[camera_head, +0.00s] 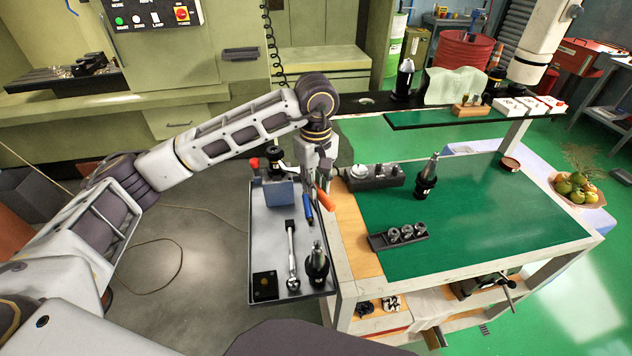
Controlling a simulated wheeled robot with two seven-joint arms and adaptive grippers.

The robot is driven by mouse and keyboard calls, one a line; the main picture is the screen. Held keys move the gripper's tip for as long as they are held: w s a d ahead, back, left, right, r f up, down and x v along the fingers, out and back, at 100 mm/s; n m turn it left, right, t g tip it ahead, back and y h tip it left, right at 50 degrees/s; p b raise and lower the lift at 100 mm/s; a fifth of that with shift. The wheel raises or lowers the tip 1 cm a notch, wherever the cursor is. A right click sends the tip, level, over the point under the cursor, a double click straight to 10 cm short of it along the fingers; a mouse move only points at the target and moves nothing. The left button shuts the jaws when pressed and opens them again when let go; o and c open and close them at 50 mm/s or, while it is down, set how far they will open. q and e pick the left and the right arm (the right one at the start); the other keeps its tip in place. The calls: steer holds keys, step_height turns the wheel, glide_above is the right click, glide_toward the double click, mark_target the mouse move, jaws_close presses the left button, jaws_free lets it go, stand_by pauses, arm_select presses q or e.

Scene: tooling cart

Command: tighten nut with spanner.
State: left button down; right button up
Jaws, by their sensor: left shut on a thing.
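My left gripper (322,176) points down over the right edge of a grey side tray (268,234). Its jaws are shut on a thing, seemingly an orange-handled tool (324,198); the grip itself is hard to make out. A blue-handled tool (308,210) is just beside it. A silver spanner-like tool (291,258) with a black upper end lies on the tray, apart from the gripper. A dark tool holder (316,263) stands upright on the tray's right side. I cannot tell which part is the nut. My right gripper is not in view.
A blue block-like fixture (279,192) stands at the tray's back and a black block (265,286) at its front. On the green cart top (475,215) are another tool holder (427,178) and two racks of parts (398,236) (375,177). The top's right half is mostly clear.

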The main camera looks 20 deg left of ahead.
arm_select(q)
steer(key=shift+s+n, duration=0.1)
steer(key=shift+n, duration=0.2)
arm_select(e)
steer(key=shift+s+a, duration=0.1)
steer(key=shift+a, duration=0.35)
arm_select(q)
steer(key=shift+a, duration=0.1)
